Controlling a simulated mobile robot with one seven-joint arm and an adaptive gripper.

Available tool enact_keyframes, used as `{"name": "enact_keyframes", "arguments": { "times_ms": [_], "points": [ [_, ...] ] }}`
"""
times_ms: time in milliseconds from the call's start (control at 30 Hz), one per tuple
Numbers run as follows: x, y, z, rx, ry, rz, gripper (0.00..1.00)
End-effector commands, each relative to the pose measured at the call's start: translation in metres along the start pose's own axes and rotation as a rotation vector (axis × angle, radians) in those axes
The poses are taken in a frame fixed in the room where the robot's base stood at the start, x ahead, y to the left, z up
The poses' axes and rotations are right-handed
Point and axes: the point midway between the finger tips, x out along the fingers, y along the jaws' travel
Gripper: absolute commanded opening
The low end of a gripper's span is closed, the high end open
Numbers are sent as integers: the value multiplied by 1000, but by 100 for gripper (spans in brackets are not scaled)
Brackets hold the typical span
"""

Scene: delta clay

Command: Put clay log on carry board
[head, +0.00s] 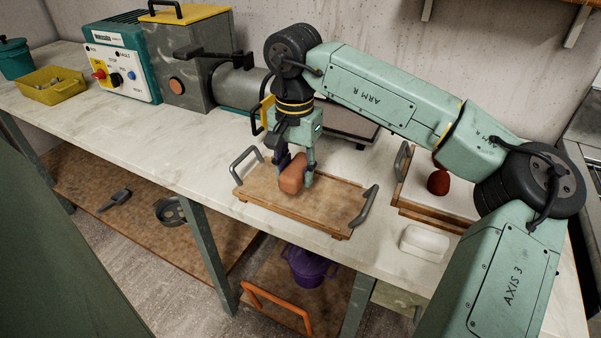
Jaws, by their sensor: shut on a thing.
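The clay log (293,175) is a short reddish-orange block with rounded edges. My gripper (295,172) points down and is shut on it, with a finger on either side. The carry board (325,212) is a wooden tray with a dark handle at each end, lying on the pale counter near its front edge. The log is over the left-middle part of the board, and its lower end looks very close to the surface. I cannot tell whether it touches.
A second handled board (452,205) with a dark red lump (438,182) is to the right, partly behind my arm. A white block (424,243) lies in front of it. A grey machine (190,65) and a control box (120,65) stand behind left. The counter's left front is clear.

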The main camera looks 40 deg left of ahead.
Motion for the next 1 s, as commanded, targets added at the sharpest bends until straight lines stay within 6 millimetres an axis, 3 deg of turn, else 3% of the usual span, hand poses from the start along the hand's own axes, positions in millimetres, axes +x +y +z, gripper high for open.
{"name": "enact_keyframes", "arguments": {
  "times_ms": [233, 500, 833, 867, 1000],
  "points": [
    [5, 4, -13, -2, 0, -1, 0],
    [36, 4, -12, -2, 0, -2, 0],
    [41, 4, -12, -1, 1, -1, 0],
    [40, 4, -12, -1, 1, -1, 36],
    [40, 4, -12, -1, 1, -1, 45]
  ]
}}
